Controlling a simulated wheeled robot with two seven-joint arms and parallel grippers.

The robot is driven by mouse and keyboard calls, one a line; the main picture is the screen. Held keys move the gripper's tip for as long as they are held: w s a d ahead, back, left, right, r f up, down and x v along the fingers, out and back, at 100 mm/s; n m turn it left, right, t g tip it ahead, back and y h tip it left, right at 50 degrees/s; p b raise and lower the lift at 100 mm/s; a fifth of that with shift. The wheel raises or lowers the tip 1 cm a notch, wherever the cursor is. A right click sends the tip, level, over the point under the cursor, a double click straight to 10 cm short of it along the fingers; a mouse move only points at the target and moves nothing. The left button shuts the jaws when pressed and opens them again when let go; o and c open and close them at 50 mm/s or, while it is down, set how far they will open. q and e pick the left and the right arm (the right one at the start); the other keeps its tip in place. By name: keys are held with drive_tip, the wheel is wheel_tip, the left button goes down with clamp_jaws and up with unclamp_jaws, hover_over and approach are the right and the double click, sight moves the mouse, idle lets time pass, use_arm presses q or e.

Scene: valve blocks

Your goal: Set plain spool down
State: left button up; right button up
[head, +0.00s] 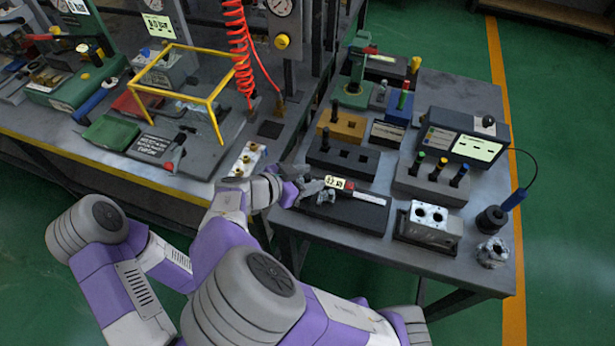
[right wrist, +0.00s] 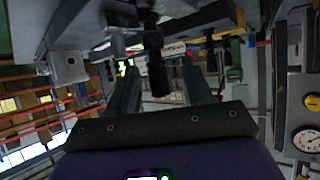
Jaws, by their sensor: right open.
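My right gripper (head: 318,190) is over the near left part of the right-hand bench, beside a long dark plate with a yellow label (head: 345,205). It is open; its two fingers show apart in the right wrist view (right wrist: 160,85). A dark upright peg (right wrist: 156,65) appears between the fingers there, with no visible grip on it. It may be the plain spool. In the head view a black peg (head: 325,138) stands upright in a dark block with square holes (head: 358,158), behind the gripper. I cannot tell for sure which peg is the plain spool. My left gripper does not show.
A rack of coloured-top pins (head: 432,180) and a silver valve block (head: 430,228) stand to the right. A yellow block (head: 341,125) with another black peg is farther back. A red coiled hose (head: 240,55) hangs at the left bench, near a yellow frame (head: 180,97).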

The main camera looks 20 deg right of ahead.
drive_tip(key=shift+a+r, duration=0.15)
drive_tip(key=shift+r, duration=0.05)
drive_tip(key=p+v, duration=0.3)
drive_tip(key=v, duration=0.8)
drive_tip(key=shift+s+a, duration=0.2)
drive_tip(key=shift+a, duration=0.05)
drive_tip(key=shift+r, duration=0.1)
